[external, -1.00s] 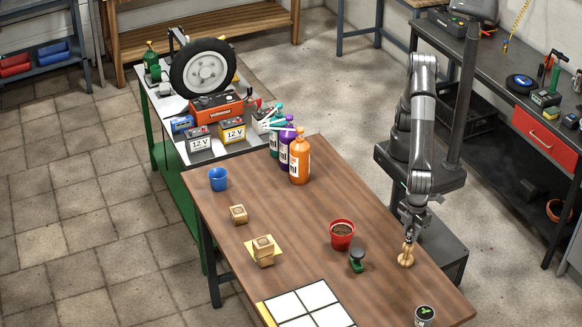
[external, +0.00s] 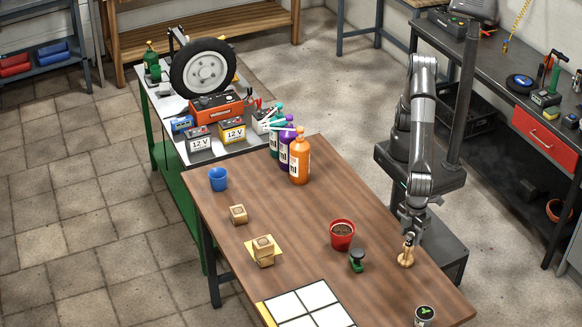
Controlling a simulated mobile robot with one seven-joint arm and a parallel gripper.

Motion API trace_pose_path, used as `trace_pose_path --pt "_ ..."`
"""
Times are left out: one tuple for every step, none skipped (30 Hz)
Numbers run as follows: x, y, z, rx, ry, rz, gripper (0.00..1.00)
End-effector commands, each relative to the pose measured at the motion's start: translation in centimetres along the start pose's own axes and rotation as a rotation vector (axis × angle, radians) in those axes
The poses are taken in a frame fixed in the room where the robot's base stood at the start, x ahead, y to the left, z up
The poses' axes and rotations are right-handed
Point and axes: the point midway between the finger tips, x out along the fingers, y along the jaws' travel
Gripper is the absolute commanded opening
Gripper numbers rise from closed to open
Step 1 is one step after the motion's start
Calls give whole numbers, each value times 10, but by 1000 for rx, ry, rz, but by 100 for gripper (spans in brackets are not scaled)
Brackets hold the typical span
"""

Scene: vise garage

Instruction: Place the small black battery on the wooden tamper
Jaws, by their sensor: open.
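The wooden tamper (external: 405,261) stands upright near the right edge of the brown table, with a round base and a narrow handle. My gripper (external: 410,238) is open at the top of its handle; I cannot tell whether the fingers touch it. A small dark spot shows at the handle top, too small to identify. No small black battery can be picked out for certain. A dark-topped battery marked 12 V (external: 199,140) stands on the far green-legged bench.
A red pot of soil (external: 342,234) and a black and green object (external: 357,260) stand left of the tamper. A dark can (external: 424,315) is at the front right.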

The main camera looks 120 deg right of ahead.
Motion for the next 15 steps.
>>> trace_pose_path --pt "-5 0 0 0 2 -2 45" --pt "-9 0 0 0 2 -2 45" --pt "-15 -1 -1 0 3 -3 45" --pt "-20 -1 -1 0 3 -4 45" --pt "-25 -1 0 0 2 -3 45" --pt "-34 -1 0 0 3 -4 45" --pt "-41 -1 0 0 3 -4 45" --pt "-48 -1 -1 0 4 -5 45" --pt "-57 -1 0 -1 3 -4 45" --pt "-63 -1 0 -1 3 -4 45" --pt "-70 -1 0 -1 3 -4 45" --pt "-78 -1 0 -1 3 -4 45" --pt "-84 -1 0 -1 2 -3 45" --pt "-89 -1 0 -1 2 -3 45" --pt "-96 -1 0 0 3 -3 45"
